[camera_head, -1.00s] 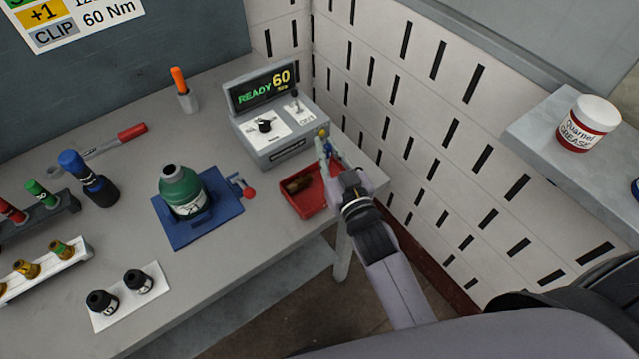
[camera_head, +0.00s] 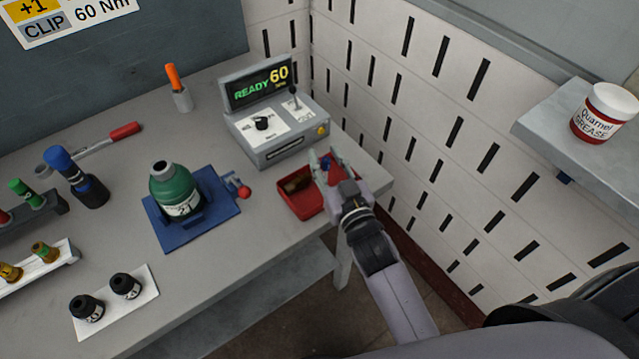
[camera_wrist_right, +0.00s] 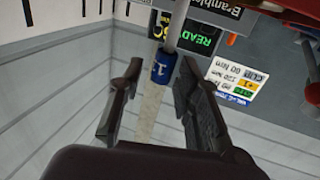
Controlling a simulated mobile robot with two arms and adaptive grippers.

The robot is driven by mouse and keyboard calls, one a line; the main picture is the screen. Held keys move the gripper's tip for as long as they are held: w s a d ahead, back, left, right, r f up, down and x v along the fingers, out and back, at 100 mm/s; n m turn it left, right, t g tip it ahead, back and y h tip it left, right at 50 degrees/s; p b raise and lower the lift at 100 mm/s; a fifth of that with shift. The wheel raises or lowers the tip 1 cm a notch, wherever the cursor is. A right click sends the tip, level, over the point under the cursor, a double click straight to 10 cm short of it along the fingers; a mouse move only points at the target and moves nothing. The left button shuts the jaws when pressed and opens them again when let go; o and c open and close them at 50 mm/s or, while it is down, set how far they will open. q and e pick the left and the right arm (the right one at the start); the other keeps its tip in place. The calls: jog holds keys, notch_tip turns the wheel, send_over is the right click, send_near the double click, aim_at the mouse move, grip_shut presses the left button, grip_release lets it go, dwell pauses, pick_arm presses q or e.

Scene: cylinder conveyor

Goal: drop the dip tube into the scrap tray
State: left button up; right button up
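My right gripper (camera_head: 330,160) is open beside the back right of the red scrap tray (camera_head: 304,206), its fingers spread. The dip tube, with its blue band (camera_head: 325,163), shows between the fingers. In the right wrist view the pale tube with the blue band (camera_wrist_right: 161,68) lies between the two parted fingers (camera_wrist_right: 155,85). A gap shows on the left finger's side; the tube is close to the right finger, and I cannot tell if they touch. A brown piece (camera_head: 294,184) lies in the tray. My left gripper is not in view.
The grey console (camera_head: 280,125) with its READY 60 display stands just behind the tray. A blue fixture (camera_head: 160,232) holding a green bottle (camera_head: 176,188) is to the left. The slotted wall (camera_head: 400,130) is close on the right. A grease jar (camera_head: 602,115) stands on a shelf.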

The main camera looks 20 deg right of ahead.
dwell(0.3)
jog(key=s, duration=0.8)
jog(key=s+d, duration=0.1)
jog(key=s, duration=0.3)
